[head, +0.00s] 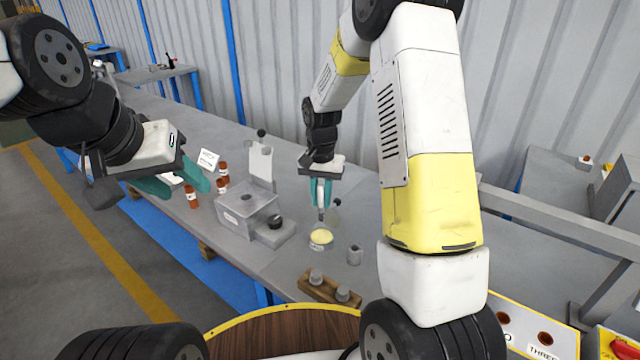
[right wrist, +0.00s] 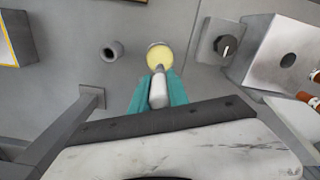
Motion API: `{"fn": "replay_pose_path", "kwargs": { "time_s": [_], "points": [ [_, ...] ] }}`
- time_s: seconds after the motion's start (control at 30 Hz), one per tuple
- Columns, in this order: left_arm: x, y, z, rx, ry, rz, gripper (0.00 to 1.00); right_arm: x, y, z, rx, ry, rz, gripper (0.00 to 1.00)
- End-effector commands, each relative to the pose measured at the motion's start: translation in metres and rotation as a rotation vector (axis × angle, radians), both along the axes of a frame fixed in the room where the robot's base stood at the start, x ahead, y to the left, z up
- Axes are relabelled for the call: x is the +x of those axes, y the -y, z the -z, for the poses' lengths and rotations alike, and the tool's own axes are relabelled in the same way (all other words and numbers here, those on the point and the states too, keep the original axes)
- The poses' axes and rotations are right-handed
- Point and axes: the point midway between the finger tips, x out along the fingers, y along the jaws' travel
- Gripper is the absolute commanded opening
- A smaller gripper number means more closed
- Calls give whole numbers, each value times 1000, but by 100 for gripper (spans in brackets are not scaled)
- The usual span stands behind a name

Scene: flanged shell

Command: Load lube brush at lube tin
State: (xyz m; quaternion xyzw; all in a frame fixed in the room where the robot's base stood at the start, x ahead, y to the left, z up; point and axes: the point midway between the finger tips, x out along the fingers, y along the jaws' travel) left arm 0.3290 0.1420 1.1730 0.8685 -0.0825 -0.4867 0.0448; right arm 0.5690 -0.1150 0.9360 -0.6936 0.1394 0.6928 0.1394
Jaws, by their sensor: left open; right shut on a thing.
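The lube tin (head: 321,238) is a small round tin with pale yellow lube, standing on the grey bench; it also shows in the right wrist view (right wrist: 160,55). My right gripper (head: 321,192) is shut on the lube brush (right wrist: 158,88), which hangs between the teal fingers and points down over the tin. The brush's lower end overlaps the tin's near edge in the right wrist view. I cannot tell whether it touches the lube. My left gripper (head: 185,182) is open and empty, above the bench's front edge at the left, well away from the tin.
A metal box (head: 240,213) and a grey block with a black knob (head: 273,234) stand left of the tin. A small grey cylinder (head: 354,255) stands to its right. A wooden holder (head: 320,291) is nearer me. Brown bottles (head: 191,197) stand farther left.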

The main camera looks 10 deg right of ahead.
Motion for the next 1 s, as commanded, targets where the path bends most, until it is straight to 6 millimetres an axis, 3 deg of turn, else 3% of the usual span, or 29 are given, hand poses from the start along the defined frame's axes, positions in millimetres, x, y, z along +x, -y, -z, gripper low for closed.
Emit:
{"fn": "replay_pose_path", "kwargs": {
  "time_s": [0.5, 1.0],
  "points": [
    [0, 0, 0, 0, 0, 0, 50, 0, 0, 49, 1, -2, 0, 0],
    [0, 0, 0, 0, 0, 0, 50, 0, 1, 56, 0, 0, 0, 0]
  ]
}}
